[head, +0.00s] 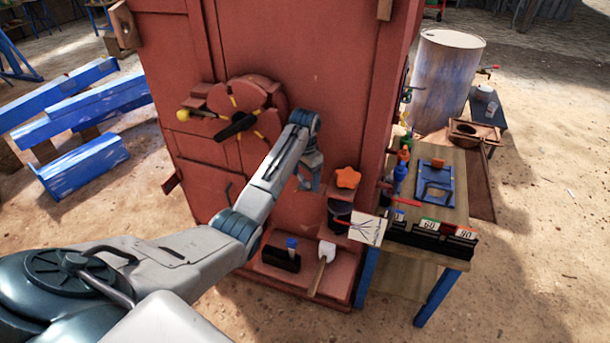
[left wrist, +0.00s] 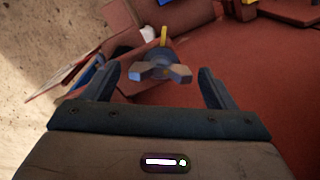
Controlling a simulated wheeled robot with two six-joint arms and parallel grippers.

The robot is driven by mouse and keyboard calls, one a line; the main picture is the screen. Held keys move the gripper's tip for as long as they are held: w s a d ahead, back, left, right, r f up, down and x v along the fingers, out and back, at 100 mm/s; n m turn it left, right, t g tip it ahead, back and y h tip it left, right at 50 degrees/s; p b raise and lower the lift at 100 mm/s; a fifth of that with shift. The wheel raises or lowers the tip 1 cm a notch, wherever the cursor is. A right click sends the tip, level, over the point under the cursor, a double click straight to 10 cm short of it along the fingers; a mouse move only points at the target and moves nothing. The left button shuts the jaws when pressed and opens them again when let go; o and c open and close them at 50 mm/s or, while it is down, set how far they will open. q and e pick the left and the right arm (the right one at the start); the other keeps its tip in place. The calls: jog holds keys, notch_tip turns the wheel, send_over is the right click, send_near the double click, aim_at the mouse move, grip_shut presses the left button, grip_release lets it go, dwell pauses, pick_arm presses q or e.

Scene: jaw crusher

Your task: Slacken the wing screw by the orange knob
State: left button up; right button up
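The orange knob (head: 348,178) sits on the front of the red machine (head: 330,60), low on its right side. My left gripper (head: 309,178) is just left of the knob, close to the machine's face. In the left wrist view a grey wing screw (left wrist: 160,73) with two spread wings lies ahead, between the fingers of my open left gripper (left wrist: 160,88). Gaps show between both fingers and the wings. In the head view I cannot make out the wing screw near my gripper. The orange knob is not clear in the left wrist view. My right gripper is not in view.
A handwheel (head: 245,110) with yellow marks is left of my forearm. Below the knob are a black cup (head: 339,214), a paper sketch (head: 368,229) and a pale-headed tool (head: 325,254). A workbench (head: 452,212) with tools stands close on the right.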

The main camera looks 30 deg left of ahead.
pick_arm(q)
jog(key=c, duration=0.8)
jog(key=shift+n, duration=0.4)
jog(key=n, duration=0.3)
jog(key=shift+n, duration=0.4)
jog(key=n, duration=0.9)
jog(key=shift+n, duration=2)
